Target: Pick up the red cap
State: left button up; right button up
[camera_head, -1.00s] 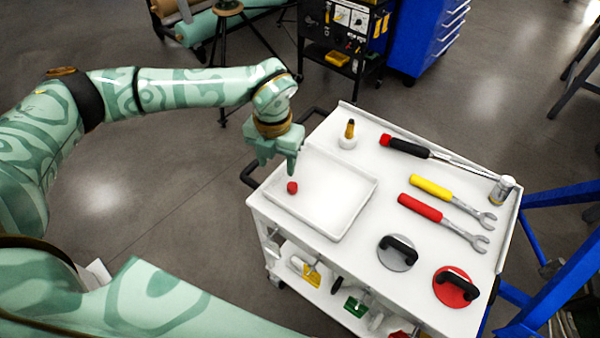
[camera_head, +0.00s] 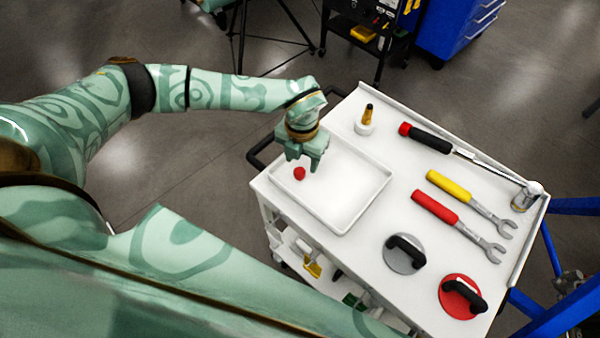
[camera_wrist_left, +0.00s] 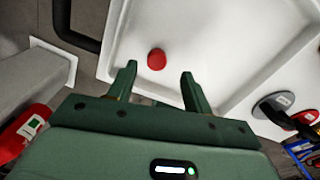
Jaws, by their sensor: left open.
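The small red cap (camera_head: 299,173) lies in the left part of the shallow white tray (camera_head: 342,221) on the cart. My left gripper (camera_head: 303,163) is open and empty, just above and behind the cap in the head view. In the left wrist view the cap (camera_wrist_left: 156,59) shows just beyond the two fingertips (camera_wrist_left: 159,70), between their lines and a little left of the middle. The fingers do not touch it. My right gripper is not in view.
The white cart top (camera_head: 395,123) also bears a red-handled wrench (camera_head: 455,224), a yellow-handled wrench (camera_head: 468,201), a black-handled tool (camera_head: 430,138), a grey suction cup (camera_head: 403,254), a red one (camera_head: 460,297) and a small bottle (camera_head: 366,121). A black handle (camera_head: 258,160) borders the tray side.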

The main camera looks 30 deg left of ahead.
aim_at(299, 171)
pick_arm(q)
jog(key=f, duration=0.2)
jog(key=f+b, duration=0.1)
jog(key=f, duration=0.2)
jog(key=shift+s+a, duration=0.15)
jog(key=shift+a, duration=0.05)
grip_shut()
jog(key=shift+r, duration=0.15)
